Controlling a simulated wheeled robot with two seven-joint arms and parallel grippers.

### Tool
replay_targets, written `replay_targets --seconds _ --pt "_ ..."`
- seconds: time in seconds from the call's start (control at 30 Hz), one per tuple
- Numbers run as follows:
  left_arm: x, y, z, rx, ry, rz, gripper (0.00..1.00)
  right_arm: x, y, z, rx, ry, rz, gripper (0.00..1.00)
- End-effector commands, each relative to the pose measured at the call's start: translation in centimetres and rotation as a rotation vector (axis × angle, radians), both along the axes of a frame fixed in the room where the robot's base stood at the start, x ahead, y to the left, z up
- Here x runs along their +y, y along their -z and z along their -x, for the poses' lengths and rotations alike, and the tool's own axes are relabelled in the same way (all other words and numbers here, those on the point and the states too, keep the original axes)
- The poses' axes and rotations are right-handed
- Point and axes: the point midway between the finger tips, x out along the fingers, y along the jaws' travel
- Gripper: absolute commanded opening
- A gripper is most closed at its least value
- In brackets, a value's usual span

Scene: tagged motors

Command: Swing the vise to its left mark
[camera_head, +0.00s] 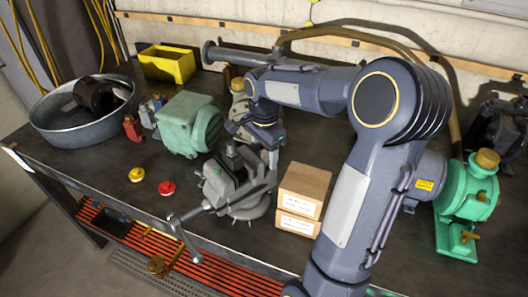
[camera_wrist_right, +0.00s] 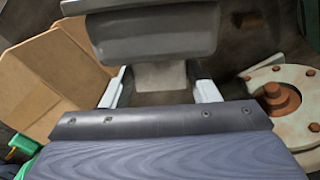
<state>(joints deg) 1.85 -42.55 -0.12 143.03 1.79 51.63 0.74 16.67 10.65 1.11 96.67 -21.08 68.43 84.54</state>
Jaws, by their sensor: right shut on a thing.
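The grey bench vise (camera_head: 245,200) stands near the front edge of the dark workbench, its long handle bar hanging over the edge at the lower left. My right gripper (camera_head: 268,143) comes down on the back end of the vise. In the right wrist view, the white fingertips of my right gripper (camera_wrist_right: 162,90) are on both sides of a grey block of the vise (camera_wrist_right: 160,74), shut on it. Much of the grip is hidden by the wrist in the head view. I cannot make out a left mark. My left gripper is not in view.
Two stacked cardboard boxes (camera_head: 301,196) stand close right of the vise. A green motor (camera_head: 190,124) and a cream flanged unit (camera_head: 240,105) are behind it. A metal tub (camera_head: 60,130) is farther left.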

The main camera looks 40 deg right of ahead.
Motion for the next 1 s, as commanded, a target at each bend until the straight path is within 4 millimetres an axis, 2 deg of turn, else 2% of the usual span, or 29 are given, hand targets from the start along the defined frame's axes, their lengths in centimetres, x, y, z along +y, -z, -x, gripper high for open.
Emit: replay_targets --seconds 0.37,0.4,0.53,0.83,1.0 --pt "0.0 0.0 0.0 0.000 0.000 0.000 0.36 -0.1 -0.1 0.1 0.000 0.017 -0.001 0.14" --pt "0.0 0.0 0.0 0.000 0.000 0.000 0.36 -0.1 -0.1 0.1 0.000 0.017 -0.001 0.58" --pt "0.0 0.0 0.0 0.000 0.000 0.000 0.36 -0.1 0.0 0.1 0.000 0.014 -0.001 0.76" --pt "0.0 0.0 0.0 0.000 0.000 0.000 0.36 0.0 -0.1 0.0 0.000 0.009 -0.001 0.76" --pt "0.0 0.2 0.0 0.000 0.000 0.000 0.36 -0.1 -2.0 -0.1 -0.005 0.009 0.000 0.76"
